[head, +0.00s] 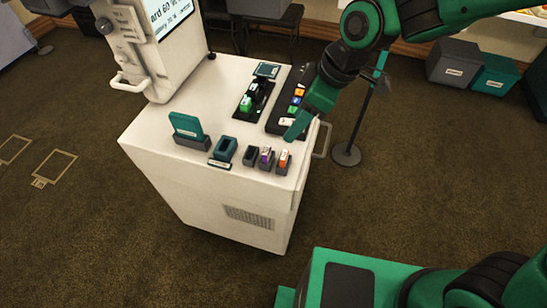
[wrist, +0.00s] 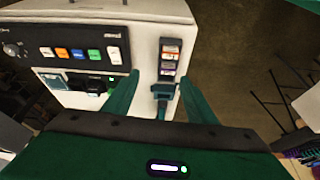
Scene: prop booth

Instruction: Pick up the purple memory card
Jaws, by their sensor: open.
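The purple memory card (head: 266,155) stands in a small dark holder near the front edge of the white cart top, left of an orange card (head: 284,157). In the wrist view the purple card (wrist: 169,57) shows small, beyond the fingertips, with the orange card (wrist: 170,47) behind it. My gripper (head: 292,133) is over the cart's right side, above and behind the cards. In the wrist view my gripper (wrist: 160,78) is open, its two green fingers apart with nothing gripped between them.
A dark holder (head: 250,156) with no coloured card visible stands left of the purple card. A teal dock (head: 223,152) and a teal upright device (head: 187,126) stand farther left. A black button panel (wrist: 30,45) and a charger with a green block (head: 246,103) are behind.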

